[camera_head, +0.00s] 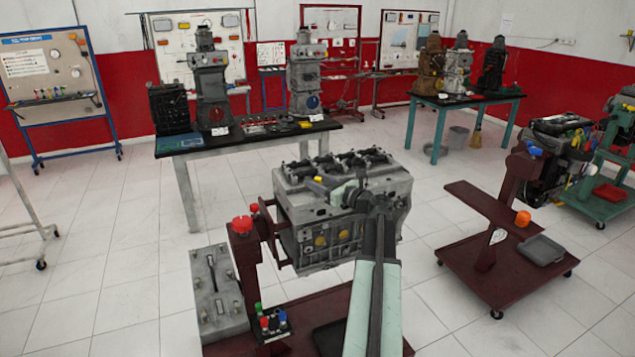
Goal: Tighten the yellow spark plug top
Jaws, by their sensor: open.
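A grey engine block (296,222) sits on a dark red stand in the middle of the view. A small yellow piece (318,179), which looks like the yellow spark plug top, shows at the left part of the engine's top. My gripper (322,187) is over the engine's top, right beside this piece. It is open, but its fingers are small and dark here, and I cannot tell whether they touch the piece or surround it. My forearm hides part of the engine's right side. Two yellow round plugs (320,241) show on the engine's front side.
A table (180,148) with engine parts stands behind. Another red wheeled stand (480,265) is at the right. White floor is free between them.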

